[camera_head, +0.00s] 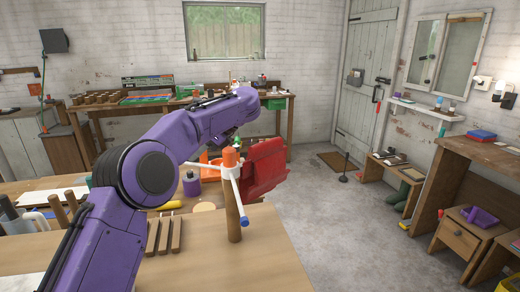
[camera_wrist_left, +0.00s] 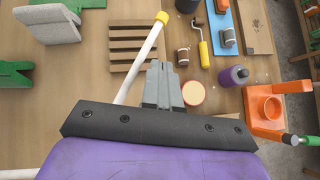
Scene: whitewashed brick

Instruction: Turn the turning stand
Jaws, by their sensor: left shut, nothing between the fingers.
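The turning stand (camera_head: 233,200) stands upright on the wooden bench, a wooden post with an orange top, a white hub and thin white arms. A red panel (camera_head: 265,166) shows right beside its hub; I cannot tell whether it is attached. In the left wrist view a white rod with a yellow tip (camera_wrist_left: 140,68) slants up just left of my left gripper (camera_wrist_left: 160,72). That gripper's grey fingers are shut and empty; I cannot tell whether they touch the rod. In the head view the fingers are hidden behind the stand and the red panel. My right gripper is out of view.
The bench (camera_head: 190,262) holds a slatted wooden block (camera_wrist_left: 138,47), a purple bottle (camera_wrist_left: 233,75), a round pale disc (camera_wrist_left: 193,93), a yellow-handled roller (camera_wrist_left: 203,48) and an orange holder (camera_wrist_left: 265,105). Open concrete floor (camera_head: 340,225) lies right of the bench.

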